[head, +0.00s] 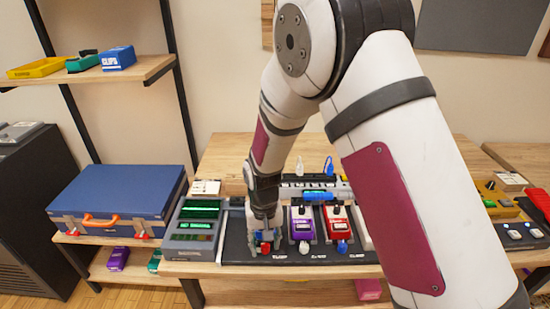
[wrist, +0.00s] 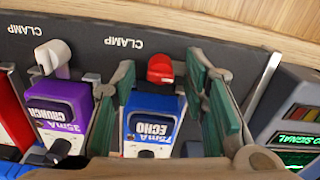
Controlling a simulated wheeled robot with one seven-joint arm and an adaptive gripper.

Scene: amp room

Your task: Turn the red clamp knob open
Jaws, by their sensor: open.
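The red clamp knob (wrist: 160,68) sits on the dark board in the wrist view, at the end of the blue ECHO pedal (wrist: 150,128) and near a CLAMP label. A small red part of the knob (head: 265,248) shows under my gripper in the head view. My gripper (wrist: 161,78) is open, its green-padded fingers apart. One finger is left of the knob and the other right, with visible gaps on both sides. In the head view my gripper (head: 266,238) points down over the board and hides most of the blue pedal.
A purple CRUNCH pedal (wrist: 62,108) with a white clamp knob (wrist: 52,56) stands close beside my left finger. A red pedal (head: 338,222) with a blue knob is farther right. A green-lit device (head: 194,228) stands left of the board (head: 235,240). A blue case (head: 120,190) is farther left.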

